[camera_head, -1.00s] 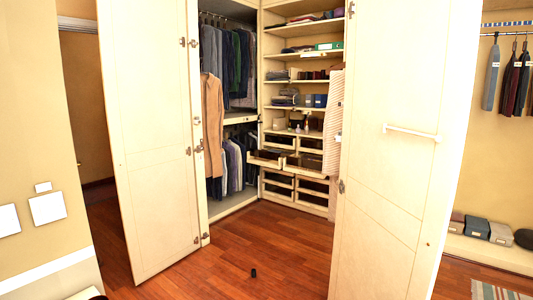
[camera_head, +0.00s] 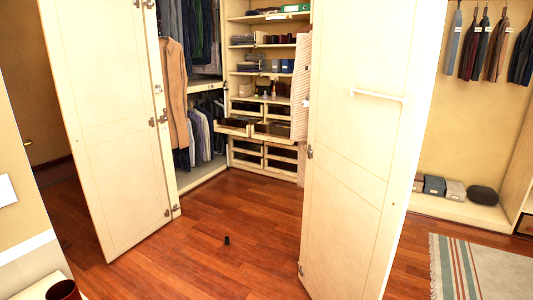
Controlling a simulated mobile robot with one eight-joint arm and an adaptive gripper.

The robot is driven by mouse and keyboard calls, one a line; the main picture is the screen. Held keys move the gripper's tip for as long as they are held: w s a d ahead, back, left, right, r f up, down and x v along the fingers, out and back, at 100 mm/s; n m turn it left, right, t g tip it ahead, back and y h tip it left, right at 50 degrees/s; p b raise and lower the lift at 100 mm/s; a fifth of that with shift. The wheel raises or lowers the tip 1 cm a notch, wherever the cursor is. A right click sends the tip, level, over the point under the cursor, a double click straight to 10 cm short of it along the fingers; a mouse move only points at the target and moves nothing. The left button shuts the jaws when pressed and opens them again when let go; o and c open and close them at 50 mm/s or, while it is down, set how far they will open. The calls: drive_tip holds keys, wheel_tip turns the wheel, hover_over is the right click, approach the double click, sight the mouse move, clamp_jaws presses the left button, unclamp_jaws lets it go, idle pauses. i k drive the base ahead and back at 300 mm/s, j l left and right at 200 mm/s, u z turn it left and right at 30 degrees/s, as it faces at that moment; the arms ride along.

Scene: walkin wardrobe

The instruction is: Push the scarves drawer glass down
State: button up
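A bank of cream drawers with dark glass fronts (camera_head: 246,149) stands at the back of the wardrobe, below open shelves. Two drawers in it, a left one (camera_head: 232,129) and a right one (camera_head: 270,137), stick out from the front. Which of them holds scarves cannot be told, as no label is readable at this distance. My gripper is not in view.
Two tall cream doors, left (camera_head: 108,120) and right (camera_head: 352,150), stand open with a gap of clear wooden floor (camera_head: 225,215) between them. A striped rug (camera_head: 480,268) lies at right.

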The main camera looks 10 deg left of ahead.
sight(232, 122)
drive_tip(key=i+j+u, duration=0.35)
drive_tip(key=i, duration=0.95)
drive_tip(key=i+j+u, duration=0.1)
drive_tip(key=i+u, duration=0.25)
drive_tip(key=i, duration=0.9)
drive_tip(key=i+j, duration=0.1)
drive_tip(key=i, duration=2.9)
drive_tip(key=i+z, duration=0.25)
drive_tip(key=i, duration=0.3)
drive_tip(key=i+j+z, duration=0.15)
drive_tip(key=i+z, duration=0.15)
drive_tip(key=i, duration=0.25)
drive_tip(key=i+j+z, duration=0.25)
drive_tip(key=i, duration=0.3)
